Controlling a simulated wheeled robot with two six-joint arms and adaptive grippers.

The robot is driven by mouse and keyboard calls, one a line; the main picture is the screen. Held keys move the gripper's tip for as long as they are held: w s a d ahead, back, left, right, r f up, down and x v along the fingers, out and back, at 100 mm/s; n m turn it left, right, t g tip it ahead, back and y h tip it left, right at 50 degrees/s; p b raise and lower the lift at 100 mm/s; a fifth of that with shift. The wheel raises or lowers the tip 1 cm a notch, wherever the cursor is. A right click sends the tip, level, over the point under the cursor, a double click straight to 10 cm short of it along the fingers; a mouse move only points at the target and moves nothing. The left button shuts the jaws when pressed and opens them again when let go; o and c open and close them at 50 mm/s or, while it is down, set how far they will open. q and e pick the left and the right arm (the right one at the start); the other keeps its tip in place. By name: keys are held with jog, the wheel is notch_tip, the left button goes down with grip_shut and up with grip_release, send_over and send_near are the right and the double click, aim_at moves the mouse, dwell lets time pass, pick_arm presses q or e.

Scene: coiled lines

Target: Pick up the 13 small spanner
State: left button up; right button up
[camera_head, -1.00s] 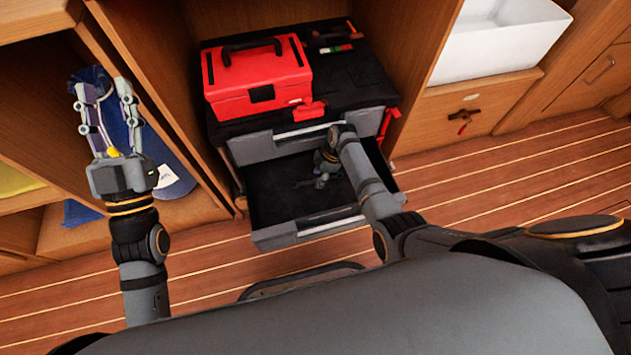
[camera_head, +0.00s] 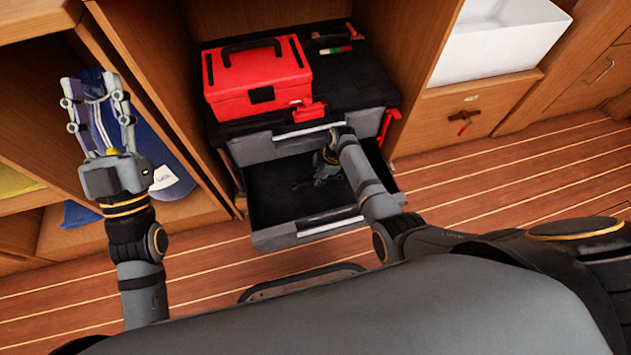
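An open grey drawer (camera_head: 283,213) with a black inside sticks out of the low tool cabinet. A small dark spanner-like shape (camera_head: 299,185) lies on the drawer floor; its size marking cannot be read. My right arm reaches down into the drawer from the right. My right gripper (camera_head: 322,176) is inside it, close to the right of the dark shape. Its fingertips are dark and too small to tell open from shut, or whether they touch anything. My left gripper (camera_head: 93,92) is raised at the left, fingers apart and empty, in front of the left shelf.
A second, upper drawer front (camera_head: 270,143) hangs above the open one. A blue bag (camera_head: 150,150) is on the left shelf. A white bin (camera_head: 500,45) stands at the right.

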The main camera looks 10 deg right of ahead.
grip_shut()
pick_arm(q)
jog(key=shift+w, duration=0.1)
pick_arm(e)
jog(key=shift+r, duration=0.1)
